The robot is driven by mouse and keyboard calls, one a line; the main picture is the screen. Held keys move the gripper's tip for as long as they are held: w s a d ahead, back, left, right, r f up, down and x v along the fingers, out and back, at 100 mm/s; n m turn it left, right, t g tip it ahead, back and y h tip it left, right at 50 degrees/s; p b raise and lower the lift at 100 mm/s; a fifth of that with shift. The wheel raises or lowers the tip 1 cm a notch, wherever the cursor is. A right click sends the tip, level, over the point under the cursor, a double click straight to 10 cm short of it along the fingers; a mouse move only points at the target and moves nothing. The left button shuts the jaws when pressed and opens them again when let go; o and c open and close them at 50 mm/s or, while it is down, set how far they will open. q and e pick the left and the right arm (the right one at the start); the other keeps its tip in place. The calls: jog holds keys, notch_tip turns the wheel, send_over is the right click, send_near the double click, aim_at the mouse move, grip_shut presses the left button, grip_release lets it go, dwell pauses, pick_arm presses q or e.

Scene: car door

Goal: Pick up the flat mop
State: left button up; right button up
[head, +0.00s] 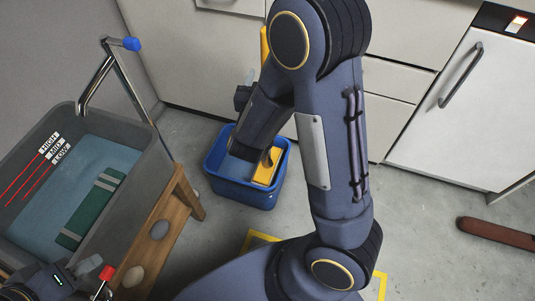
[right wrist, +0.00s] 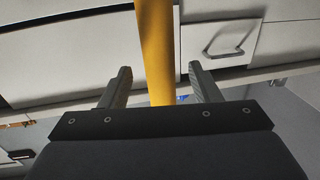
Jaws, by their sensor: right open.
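The flat mop's yellow pole (head: 264,45) stands up from the area of the blue bucket (head: 240,193). A yellow part (head: 267,166) shows inside the bucket. My right arm hides much of the mop in the head view. In the right wrist view the yellow pole (right wrist: 156,50) runs upright between the fingers of my right gripper (right wrist: 159,85), which is open. Visible gaps separate the pole from both fingers. My left gripper (head: 62,280) is partly in view at the bottom left; its jaw opening cannot be made out.
A grey water tank (head: 130,175) with level marks and a green block (head: 90,210) stands at left on a wooden stand (head: 160,228). A metal tap (head: 98,78) rises beside it. White cabinets (head: 190,60) line the back. A brown object (head: 497,233) lies on the floor at right.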

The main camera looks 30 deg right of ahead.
jog(key=x, duration=0.3)
jog(key=shift+w+d+f, duration=0.15)
jog(key=shift+w+d, duration=0.05)
jog(key=c, duration=1.1)
